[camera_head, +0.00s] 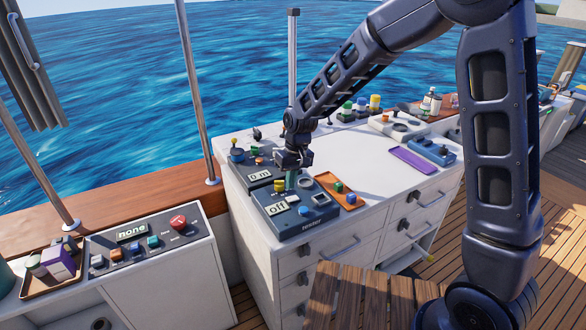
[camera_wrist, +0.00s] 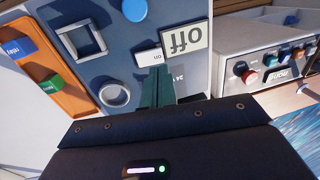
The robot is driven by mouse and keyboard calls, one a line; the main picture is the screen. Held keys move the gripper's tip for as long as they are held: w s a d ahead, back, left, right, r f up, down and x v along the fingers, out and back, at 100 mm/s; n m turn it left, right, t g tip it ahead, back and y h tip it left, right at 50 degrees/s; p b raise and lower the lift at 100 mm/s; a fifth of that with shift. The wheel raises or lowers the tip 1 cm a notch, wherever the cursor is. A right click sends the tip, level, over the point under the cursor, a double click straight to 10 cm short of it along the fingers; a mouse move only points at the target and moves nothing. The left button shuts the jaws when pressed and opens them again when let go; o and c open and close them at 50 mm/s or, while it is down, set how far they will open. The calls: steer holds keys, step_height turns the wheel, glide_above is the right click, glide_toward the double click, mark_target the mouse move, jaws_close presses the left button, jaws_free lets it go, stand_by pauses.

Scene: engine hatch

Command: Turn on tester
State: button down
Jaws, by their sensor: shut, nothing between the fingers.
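The tester (camera_head: 290,228) is a dark blue box on the white cabinet, with its name on the front. Its display (camera_head: 277,208) reads "off"; the display also shows upside down in the wrist view (camera_wrist: 186,38). A white switch (camera_wrist: 150,57) marked "on" sits beside the display. My gripper (camera_head: 291,185) points down over the far part of the tester. Its green fingers (camera_wrist: 156,80) are shut and empty, with tips close to the white switch. I cannot tell whether they touch it. The fingers hide part of the panel and a label there.
A blue knob (camera_wrist: 134,9), a square frame (camera_wrist: 82,40) and a round ring (camera_wrist: 115,95) stand on the tester's panel. An orange tray (camera_head: 335,184) with small blocks lies to the right. Another device (camera_head: 258,177) with a display stands behind. A red-button panel (camera_head: 160,238) is at left.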

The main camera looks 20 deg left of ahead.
mark_target(289, 198)
steer(key=shift+s+a+f, duration=0.1)
steer(key=shift+f, duration=0.95)
steer(key=shift+s+a+f, duration=0.1)
steer(key=shift+f, duration=0.95)
steer(key=shift+s+f, duration=0.1)
steer(key=shift+f, duration=0.1)
steer(key=shift+w+d+r, duration=0.25)
steer(key=shift+w+d, duration=0.25)
steer(key=shift+w, duration=0.05)
step_height(289, 198, up, 14)
steer(key=s+a, duration=0.1)
steer(key=shift+s+a, duration=0.25)
steer(key=shift+a, duration=0.05)
